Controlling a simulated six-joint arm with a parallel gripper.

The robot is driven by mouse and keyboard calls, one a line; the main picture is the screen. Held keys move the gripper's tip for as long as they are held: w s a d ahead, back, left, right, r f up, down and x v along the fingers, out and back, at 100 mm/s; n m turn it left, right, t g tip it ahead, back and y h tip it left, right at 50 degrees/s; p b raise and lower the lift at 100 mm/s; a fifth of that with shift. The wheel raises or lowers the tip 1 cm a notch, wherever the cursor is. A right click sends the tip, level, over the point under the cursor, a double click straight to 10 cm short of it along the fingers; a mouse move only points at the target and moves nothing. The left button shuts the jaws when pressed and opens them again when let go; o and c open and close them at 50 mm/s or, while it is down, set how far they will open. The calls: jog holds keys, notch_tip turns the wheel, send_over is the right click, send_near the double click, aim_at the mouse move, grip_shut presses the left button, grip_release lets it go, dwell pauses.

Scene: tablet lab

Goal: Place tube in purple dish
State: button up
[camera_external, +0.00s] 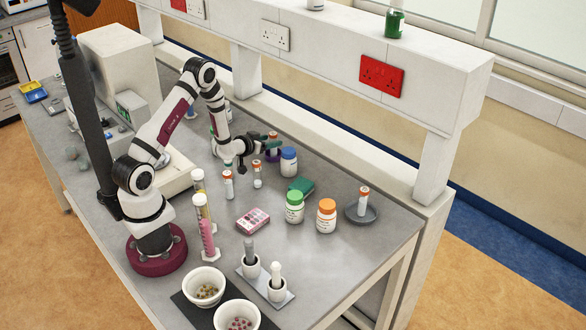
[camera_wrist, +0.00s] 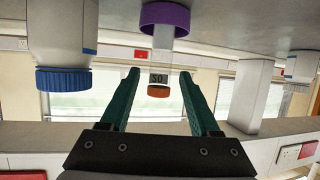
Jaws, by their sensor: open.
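A clear tube with an orange cap (camera_external: 273,137) stands upright in a small purple dish (camera_external: 272,158) at the back of the bench. In the wrist view, which looks upside down, the tube (camera_wrist: 159,77) has a "50" label and rises from the purple dish (camera_wrist: 165,17). My gripper (camera_external: 260,150) is open at this tube. Its green fingers (camera_wrist: 160,74) lie on either side of the tube's capped end, with gaps to both. Two more orange-capped tubes stand in front, one on the left (camera_external: 228,185) and one on the right (camera_external: 257,174). Another tube (camera_external: 363,202) stands in a grey dish (camera_external: 374,213).
A blue-capped white bottle (camera_external: 289,162) stands just right of the purple dish; it is large in the wrist view (camera_wrist: 62,45). A white shelf (camera_external: 420,80) runs along the back.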

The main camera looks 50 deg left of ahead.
jog(key=s, duration=0.1)
jog(key=s+r, duration=0.2)
jog(key=shift+d+r, duration=0.1)
jog(key=shift+d, duration=0.15)
notch_tip(320, 180, up, 6)
